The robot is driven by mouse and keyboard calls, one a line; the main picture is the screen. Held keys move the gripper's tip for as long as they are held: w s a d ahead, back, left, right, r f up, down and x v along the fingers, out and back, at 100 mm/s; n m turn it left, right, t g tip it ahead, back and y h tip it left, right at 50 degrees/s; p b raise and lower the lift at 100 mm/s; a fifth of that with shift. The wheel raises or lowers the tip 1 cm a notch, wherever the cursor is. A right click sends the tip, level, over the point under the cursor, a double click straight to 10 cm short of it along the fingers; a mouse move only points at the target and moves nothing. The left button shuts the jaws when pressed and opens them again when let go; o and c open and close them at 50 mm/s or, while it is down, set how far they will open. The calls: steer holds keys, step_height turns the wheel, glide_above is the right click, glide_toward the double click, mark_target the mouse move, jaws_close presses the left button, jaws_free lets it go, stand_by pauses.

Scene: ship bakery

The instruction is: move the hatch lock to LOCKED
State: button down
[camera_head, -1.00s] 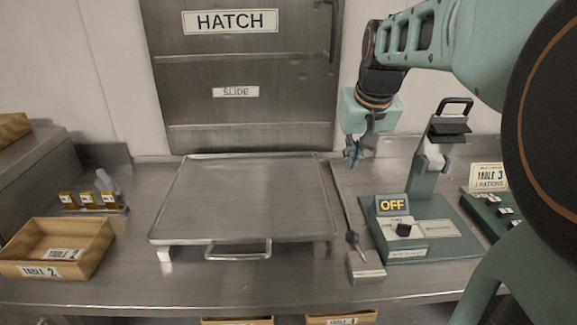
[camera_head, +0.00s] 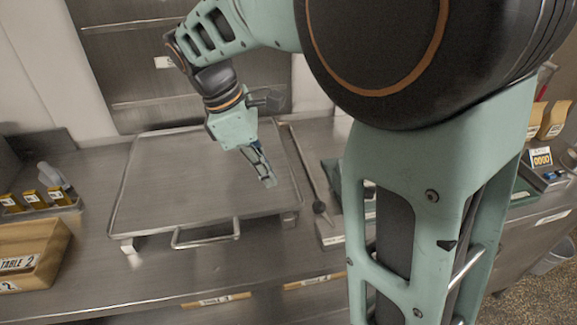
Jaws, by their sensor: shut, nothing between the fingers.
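A slim rod with a black knob (camera_head: 319,207) stands right of the raised steel tray (camera_head: 160,185), at a small labelled block (camera_head: 330,233). I cannot tell whether this is the hatch lock, and no LOCKED mark is readable. My gripper (camera_head: 267,180) is shut and empty. It points down over the tray's right part, left of and behind the knob, apart from it.
My arm covers the right middle of the view and most of the green device (camera_head: 331,172). The tray's handle (camera_head: 205,240) juts forward. The tray top is bare.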

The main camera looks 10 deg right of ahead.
steer(key=shift+f, duration=0.15)
glide_toward(326, 216)
steer(key=a+f, duration=0.3)
steer(key=f, duration=0.1)
steer(key=shift+w+d+f+p, duration=0.15)
steer(key=shift+w+d+p, duration=0.15)
steer(key=shift+w+d, duration=0.05)
